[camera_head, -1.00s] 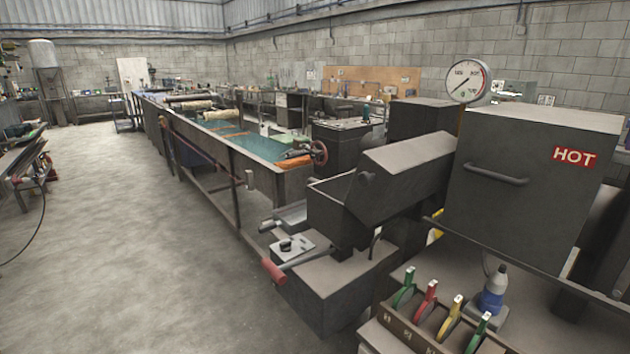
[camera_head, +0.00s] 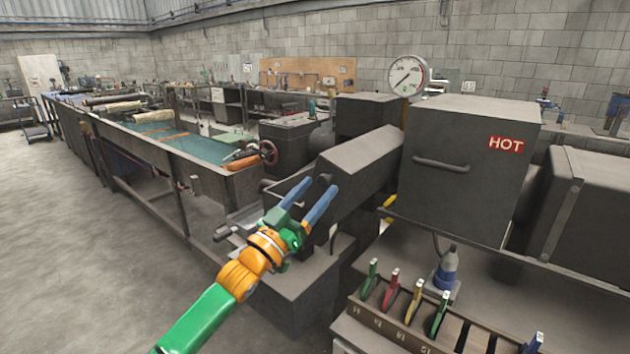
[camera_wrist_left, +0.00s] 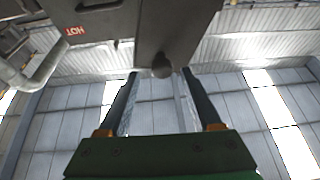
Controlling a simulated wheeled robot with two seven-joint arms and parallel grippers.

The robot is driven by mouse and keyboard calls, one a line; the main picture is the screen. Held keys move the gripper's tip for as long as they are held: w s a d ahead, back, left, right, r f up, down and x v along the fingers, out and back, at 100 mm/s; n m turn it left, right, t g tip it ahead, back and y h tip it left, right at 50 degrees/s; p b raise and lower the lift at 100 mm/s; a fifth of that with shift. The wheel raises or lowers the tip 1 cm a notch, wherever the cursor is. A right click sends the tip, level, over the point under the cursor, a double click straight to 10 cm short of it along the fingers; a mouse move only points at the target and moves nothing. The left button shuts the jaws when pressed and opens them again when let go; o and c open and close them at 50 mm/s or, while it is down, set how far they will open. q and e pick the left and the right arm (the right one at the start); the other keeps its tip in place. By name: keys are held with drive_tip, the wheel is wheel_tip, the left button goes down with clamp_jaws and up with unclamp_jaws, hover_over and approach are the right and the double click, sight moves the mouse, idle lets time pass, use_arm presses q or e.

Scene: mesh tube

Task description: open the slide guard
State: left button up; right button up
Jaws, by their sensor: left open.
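The slide guard looks to be the dark grey sloped cover (camera_head: 368,162) at the centre of the head view, left of the box marked HOT. In the wrist view its grey underside or face (camera_wrist_left: 172,28) comes down from the top, with a round knob (camera_wrist_left: 162,67) at its lower edge. My left gripper (camera_head: 318,186) is open in front of the cover, its two blue fingers pointing at it. In the wrist view the knob appears between the fingertips of the left gripper (camera_wrist_left: 160,74); I cannot tell how far apart they are in depth. My right gripper is not in view.
The dark HOT box (camera_head: 465,165) with a bar handle stands right of the cover, with a dial gauge (camera_head: 407,76) behind. A rack of coloured-handled tools (camera_head: 400,325) and a blue bottle (camera_head: 447,270) are at lower right. A long water trough (camera_head: 180,150) runs back left.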

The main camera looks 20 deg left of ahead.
use_arm(q)
drive_tip(key=shift+w+d+r, duration=0.2)
drive_tip(key=shift+w+r, duration=0.05)
drive_tip(key=shift+w, duration=0.4)
drive_tip(key=shift+a, duration=0.15)
drive_tip(key=shift+s, duration=0.1)
clamp_jaws()
drive_tip(key=shift+f, duration=0.1)
idle(0.7)
